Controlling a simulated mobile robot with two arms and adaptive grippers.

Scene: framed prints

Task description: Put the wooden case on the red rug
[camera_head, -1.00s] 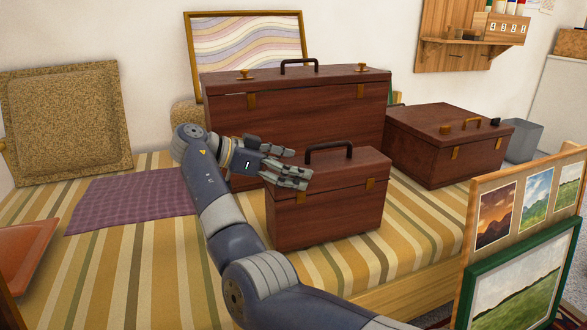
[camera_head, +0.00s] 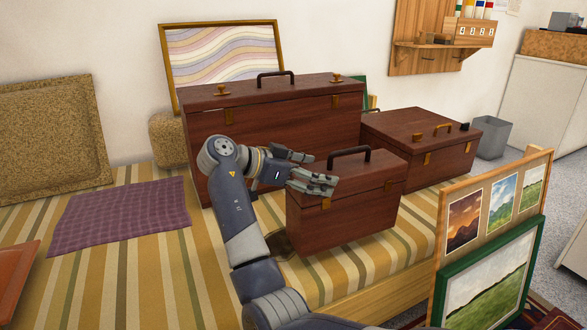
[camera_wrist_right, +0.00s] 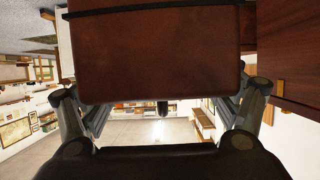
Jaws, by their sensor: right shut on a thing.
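A small red-brown wooden case (camera_head: 345,215) with a dark top handle and brass clasps is upright over the striped bed cover in the head view. My right gripper (camera_head: 310,172) is shut on its upper left end. In the right wrist view the case (camera_wrist_right: 155,55) fills the space between my fingers. A dark patch shows on the cover by its lower left; whether its underside touches the cover is hard to tell. A sliver of a dark red patterned rug (camera_head: 562,319) shows on the floor at the lower right, mostly hidden. My left gripper is out of view.
A large case (camera_head: 270,120) stands behind, and a flatter case (camera_head: 440,145) lies right of it. A board with pictures (camera_head: 490,240) rises at the bed's right end. A purple cloth (camera_head: 120,215) lies left. Grey floor (camera_head: 520,200) shows beyond the board.

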